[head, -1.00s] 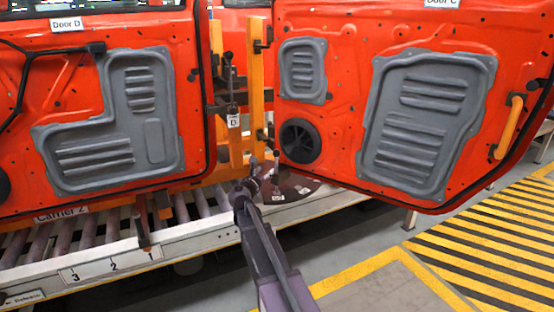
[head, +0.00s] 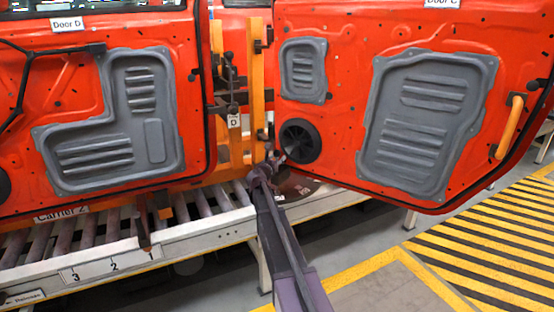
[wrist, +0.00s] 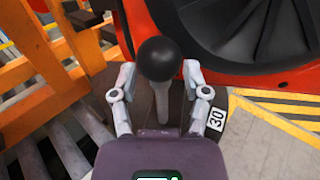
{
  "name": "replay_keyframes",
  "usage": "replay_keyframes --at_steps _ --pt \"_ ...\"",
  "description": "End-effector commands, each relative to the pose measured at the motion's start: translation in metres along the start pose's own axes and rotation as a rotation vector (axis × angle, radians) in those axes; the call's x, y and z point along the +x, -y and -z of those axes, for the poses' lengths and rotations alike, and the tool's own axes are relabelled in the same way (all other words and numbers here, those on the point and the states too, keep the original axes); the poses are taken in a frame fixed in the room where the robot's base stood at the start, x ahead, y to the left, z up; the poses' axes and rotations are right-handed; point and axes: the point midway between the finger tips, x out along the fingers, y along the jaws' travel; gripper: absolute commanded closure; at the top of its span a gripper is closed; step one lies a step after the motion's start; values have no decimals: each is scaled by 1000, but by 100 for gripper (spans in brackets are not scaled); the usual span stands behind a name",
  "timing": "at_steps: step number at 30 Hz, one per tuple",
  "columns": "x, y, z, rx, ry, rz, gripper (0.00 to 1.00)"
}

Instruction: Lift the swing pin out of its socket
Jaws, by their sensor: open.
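The swing pin appears to be the grey pin with a black ball knob (wrist: 158,60) in the middle of the wrist view. Its pale shaft (wrist: 162,103) runs down below the knob. My gripper (wrist: 158,78) is open, with one finger on each side of the pin and a gap to the shaft on both sides. The socket at the pin's foot is hidden behind my gripper's body. In the head view, my gripper (head: 268,168) is at the lower left corner of Door C (head: 345,130), and it hides most of the pin.
Door C's black round speaker (wrist: 255,35) is close to the right finger. A dark plate (head: 302,187) with number labels lies below. An orange post (head: 256,80) stands behind left. Door D (head: 110,110) hangs over the roller conveyor (head: 100,232). The striped floor at right is clear.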

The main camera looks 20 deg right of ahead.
Motion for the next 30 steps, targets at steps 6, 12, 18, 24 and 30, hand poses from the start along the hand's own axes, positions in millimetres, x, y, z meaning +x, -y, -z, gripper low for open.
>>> replay_keyframes --at_steps 6,12,18,24,30 --pt "1 0 0 0 0 0 40" --pt "1 0 0 0 0 0 70" --pt "1 1 0 0 0 1 100" --pt "2 0 -2 0 0 1 100" --pt "2 0 -15 -1 1 1 100"
